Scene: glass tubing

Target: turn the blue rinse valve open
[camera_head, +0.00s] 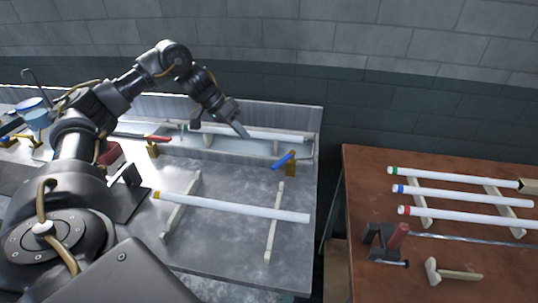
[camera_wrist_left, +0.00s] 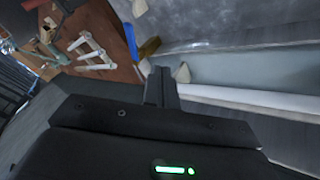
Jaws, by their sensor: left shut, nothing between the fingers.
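The blue rinse valve handle (camera_head: 283,160) sits on a brass body (camera_head: 290,169) near the right end of the metal bench. The handle points to the left and slants toward the front. In the left wrist view the blue handle (camera_wrist_left: 131,42) and brass body (camera_wrist_left: 149,47) show just beyond my fingers, to their left. My left gripper (camera_head: 243,131) is shut and empty, above and behind the handle to its left, apart from it. Its fingers (camera_wrist_left: 161,74) are together in the left wrist view. My right gripper is not in view.
A white tube (camera_head: 270,134) lies along the back of the bench, and another tube (camera_head: 240,207) rests on supports in front. A red-handled valve (camera_head: 158,139) stands farther left.

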